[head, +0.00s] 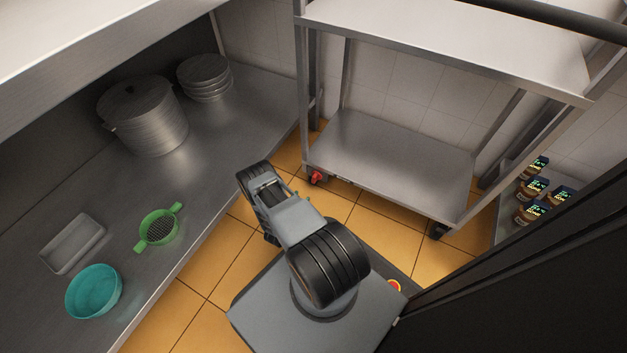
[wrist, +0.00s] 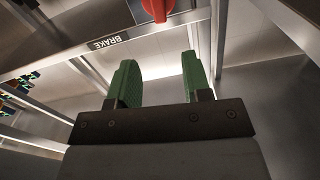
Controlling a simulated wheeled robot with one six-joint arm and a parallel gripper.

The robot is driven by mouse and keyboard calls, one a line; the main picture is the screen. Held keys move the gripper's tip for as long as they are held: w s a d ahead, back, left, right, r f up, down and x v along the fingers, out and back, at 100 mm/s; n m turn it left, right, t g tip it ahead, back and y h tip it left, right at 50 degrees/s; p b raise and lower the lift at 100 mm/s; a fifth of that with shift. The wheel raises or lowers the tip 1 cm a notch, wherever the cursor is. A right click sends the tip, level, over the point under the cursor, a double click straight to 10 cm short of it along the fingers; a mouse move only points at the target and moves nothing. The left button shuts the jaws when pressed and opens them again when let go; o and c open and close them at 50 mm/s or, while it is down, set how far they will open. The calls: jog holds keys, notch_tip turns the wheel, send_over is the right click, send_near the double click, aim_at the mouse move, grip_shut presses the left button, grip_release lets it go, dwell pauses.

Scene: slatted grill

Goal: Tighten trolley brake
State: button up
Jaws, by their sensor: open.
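The metal trolley (head: 380,165) stands against the tiled wall in the head view, with an upper and a lower shelf. Its red brake knob (head: 316,178) is at the lower left front corner. In the wrist view the red brake (wrist: 158,8) shows at the top edge, partly cut off, beside a "BRAKE" label (wrist: 104,44). My gripper (wrist: 157,75) has two green fingers spread apart with nothing between them. The fingertips are apart from the brake, which lies above them in the picture. In the head view my arm hides most of the gripper.
On the left, a steel counter (head: 225,135) holds a large pot (head: 145,118), stacked plates (head: 205,78), a green strainer (head: 158,228), a teal bowl (head: 94,291) and a metal tray (head: 73,244). Several jars (head: 535,190) stand at right. Orange floor (head: 215,262) shows between counter and trolley.

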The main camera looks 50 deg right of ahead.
aim_at(314, 178)
jog(key=b+x, duration=0.3)
jog(key=x, duration=0.8)
jog(key=shift+w+d+r, duration=0.1)
jog(key=shift+d, duration=0.05)
jog(key=shift+c, duration=0.3)
grip_shut()
